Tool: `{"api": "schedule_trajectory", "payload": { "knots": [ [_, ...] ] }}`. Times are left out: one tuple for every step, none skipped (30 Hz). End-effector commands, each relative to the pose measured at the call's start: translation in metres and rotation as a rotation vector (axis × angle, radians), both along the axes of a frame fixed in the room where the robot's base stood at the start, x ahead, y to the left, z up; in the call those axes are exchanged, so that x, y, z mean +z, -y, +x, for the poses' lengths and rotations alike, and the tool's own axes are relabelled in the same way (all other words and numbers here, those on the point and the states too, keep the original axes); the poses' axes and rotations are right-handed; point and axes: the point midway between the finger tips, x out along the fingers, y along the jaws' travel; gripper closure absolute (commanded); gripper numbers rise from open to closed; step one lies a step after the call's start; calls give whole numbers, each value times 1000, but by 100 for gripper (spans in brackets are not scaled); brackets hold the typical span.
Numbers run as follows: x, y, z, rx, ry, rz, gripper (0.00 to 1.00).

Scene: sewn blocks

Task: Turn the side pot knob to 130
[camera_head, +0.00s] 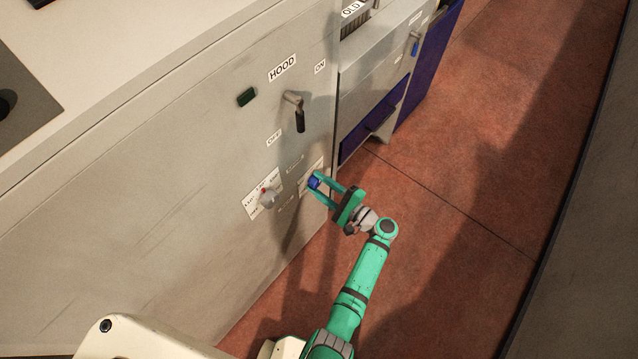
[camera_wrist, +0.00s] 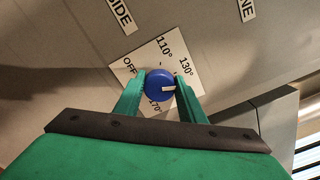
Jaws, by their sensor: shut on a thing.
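The side pot knob is a round blue knob (camera_head: 314,182) on the grey panel, also seen in the wrist view (camera_wrist: 159,84). A white dial plate (camera_wrist: 127,74) lies behind it, with OFF at left, 110° at top, 130° at upper right and 170° partly hidden below. The knob's white pointer mark (camera_wrist: 168,89) points to the right, a little below the 130° label. My gripper (camera_head: 316,187) is shut on the knob, with one green finger on each side of it in the wrist view (camera_wrist: 160,92). The fingers hide the plate's lower sides.
A grey knob (camera_head: 267,198) with a red spot sits left on its own white plate. Above are a HOOD lever (camera_head: 299,110) and a green button (camera_head: 246,97). A blue-fronted drawer (camera_head: 375,125) stands beyond the panel. Red floor (camera_head: 480,200) is clear at right.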

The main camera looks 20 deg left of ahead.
Motion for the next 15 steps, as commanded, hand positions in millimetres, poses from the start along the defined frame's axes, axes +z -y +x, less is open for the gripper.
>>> {"api": "schedule_trajectory", "payload": {
  "knots": [
    [0, 0, 0, -1, 37, -13, 86],
    [0, 0, 0, -1, 60, -22, 86],
    [0, 0, 0, -1, 90, -33, 86],
    [-1, 0, 0, -1, 111, -40, 86],
    [-1, 0, 0, -1, 132, -48, 86],
    [-1, 0, 0, -1, 157, -57, 86],
    [-1, 0, 0, -1, 177, -64, 86],
    [-1, 1, 0, -1, 193, -70, 86],
    [-1, 1, 0, -1, 214, -78, 86],
    [-1, 0, 0, -1, 230, -83, 86],
    [-1, 0, 0, -1, 244, -88, 86],
    [-1, 0, 0, -1, 261, -95, 86],
    [-1, 0, 0, -2, 272, -99, 86],
    [-2, 0, 0, -2, 283, -103, 86],
    [-2, 0, 0, -2, 295, -107, 86]
  ]
}}
